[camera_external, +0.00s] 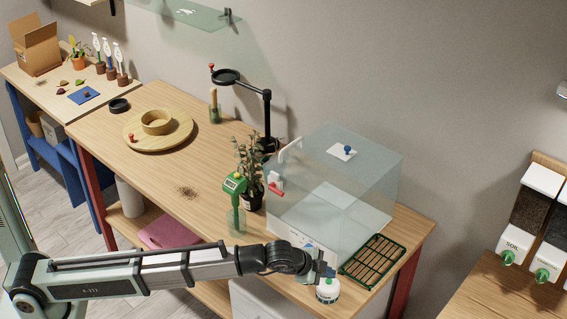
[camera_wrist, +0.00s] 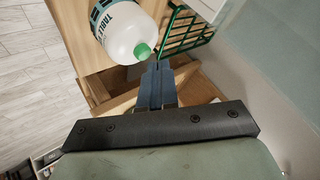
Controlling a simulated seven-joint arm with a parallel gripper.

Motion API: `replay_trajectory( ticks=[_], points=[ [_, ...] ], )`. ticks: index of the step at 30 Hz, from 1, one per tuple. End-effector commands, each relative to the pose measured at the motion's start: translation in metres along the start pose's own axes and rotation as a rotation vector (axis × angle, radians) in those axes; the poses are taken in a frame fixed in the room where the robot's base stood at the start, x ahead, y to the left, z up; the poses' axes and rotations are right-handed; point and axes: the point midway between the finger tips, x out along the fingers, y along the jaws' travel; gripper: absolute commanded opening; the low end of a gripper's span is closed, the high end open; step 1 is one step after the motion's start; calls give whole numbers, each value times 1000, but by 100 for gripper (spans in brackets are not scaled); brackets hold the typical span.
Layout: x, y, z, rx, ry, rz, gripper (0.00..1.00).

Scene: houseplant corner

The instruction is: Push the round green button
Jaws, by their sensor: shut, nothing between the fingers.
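My gripper (camera_wrist: 161,66) is shut and empty. Its fingertips are close beside the green button, just right of and below it in the wrist view; I cannot tell whether they touch. In the external view my gripper (camera_external: 321,266) is just above the bottle. Green round knobs (camera_external: 507,258) also show on the dispensers at right.
A green wire tray (camera_external: 373,261) lies right of the bottle. A clear box (camera_external: 335,185) stands behind my gripper. The table's front edge is close by.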

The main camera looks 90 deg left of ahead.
Motion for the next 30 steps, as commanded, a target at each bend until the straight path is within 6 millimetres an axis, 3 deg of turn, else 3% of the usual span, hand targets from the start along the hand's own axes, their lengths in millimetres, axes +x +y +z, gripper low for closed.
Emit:
replay_trajectory(
  ticks=[16, 30],
  points=[
    [-5, -4, -4, 0, 0, 0, 0],
    [-31, -23, -23, 0, 0, 0, 0]
  ],
)
